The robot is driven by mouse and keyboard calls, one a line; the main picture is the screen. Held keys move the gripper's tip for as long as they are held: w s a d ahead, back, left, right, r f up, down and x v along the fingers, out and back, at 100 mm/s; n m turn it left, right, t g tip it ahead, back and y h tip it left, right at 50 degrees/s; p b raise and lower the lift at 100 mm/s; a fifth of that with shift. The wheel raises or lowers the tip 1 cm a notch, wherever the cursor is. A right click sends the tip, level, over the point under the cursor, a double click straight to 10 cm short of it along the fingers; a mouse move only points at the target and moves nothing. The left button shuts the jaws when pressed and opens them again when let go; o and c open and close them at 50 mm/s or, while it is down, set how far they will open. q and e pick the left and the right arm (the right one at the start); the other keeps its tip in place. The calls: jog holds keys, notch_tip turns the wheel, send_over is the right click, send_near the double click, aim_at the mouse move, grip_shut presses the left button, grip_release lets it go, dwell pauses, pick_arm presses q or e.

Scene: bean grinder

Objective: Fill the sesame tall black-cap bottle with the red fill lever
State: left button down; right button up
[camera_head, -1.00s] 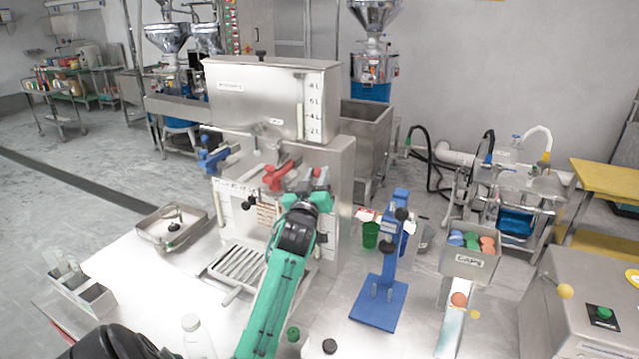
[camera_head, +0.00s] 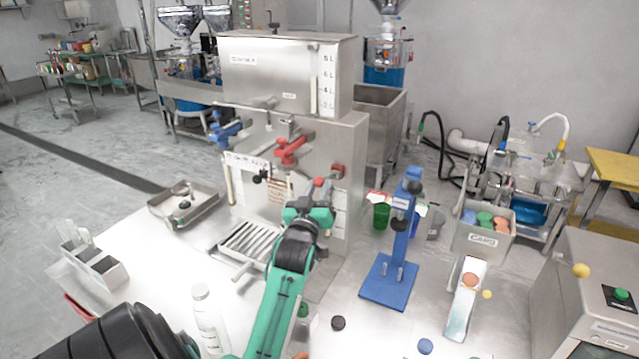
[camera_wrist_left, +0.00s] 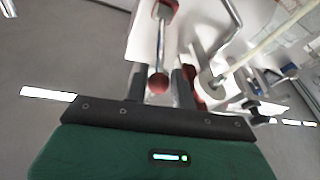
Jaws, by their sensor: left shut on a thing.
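My left gripper (camera_head: 312,200) is at the front of the steel filling machine (camera_head: 285,75), at the end of my green arm. In the left wrist view its two dark fingers (camera_wrist_left: 160,85) are close on either side of a red knob on a metal rod, the red fill lever (camera_wrist_left: 158,82). The head view shows the red knob (camera_head: 318,183) at the fingertips. A tall pale bottle (camera_head: 206,312) stands upright on the table left of my arm, with no black cap visible on it. My arm hides part of the machine's front. My right gripper is out of view.
A red tap handle (camera_head: 292,150) and a blue one (camera_head: 227,130) are on the machine, above a slatted tray (camera_head: 250,243). Loose caps, one black (camera_head: 338,322) and one blue (camera_head: 425,346), lie in front. A blue stand (camera_head: 390,280) and a caps bin (camera_head: 484,242) are at right.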

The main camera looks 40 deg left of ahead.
pick_arm(q)
notch_tip(320, 180, down, 2)
jog(key=shift+a, duration=0.1)
jog(key=c, duration=1.7)
grip_release()
jog(key=shift+w+a, duration=0.15)
jog(key=shift+w, duration=0.15)
jog(key=o, duration=0.5)
jog(key=shift+s, duration=0.1)
jog(key=shift+r+b+v, duration=0.15)
jog(key=shift+b+v, duration=1)
jog(key=shift+v, duration=2.35)
jog(key=shift+r+b+v, duration=0.15)
jog(key=shift+b+v, duration=0.95)
jog(key=shift+v, duration=2.4)
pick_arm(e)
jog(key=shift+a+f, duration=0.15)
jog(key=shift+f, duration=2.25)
